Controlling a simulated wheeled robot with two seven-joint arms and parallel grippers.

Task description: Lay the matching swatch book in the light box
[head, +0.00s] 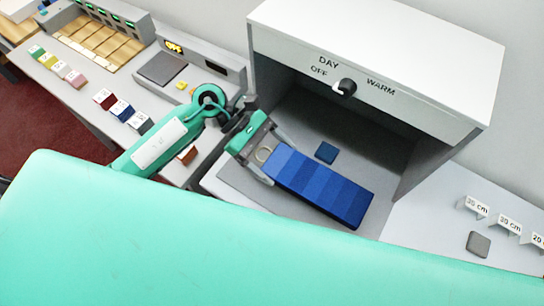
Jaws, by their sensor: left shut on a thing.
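The light box (410,110) is a grey and white open-fronted box at the centre right. A dark blue square (326,152) lies flat on its floor. My left gripper (262,156) is shut on the ring end of a swatch book (322,188), fanned in bands from mid blue to dark navy. The book extends right from the jaws, across the front part of the box floor, just in front of the dark blue square. I cannot tell whether it touches the floor. My right gripper is not in view.
A knob (344,87) with OFF, DAY and WARM labels is on the box front. Several coloured swatches lie on the counter at left, near a scale-like device (162,69). Small label stands (476,207) and a grey square (478,244) are at right.

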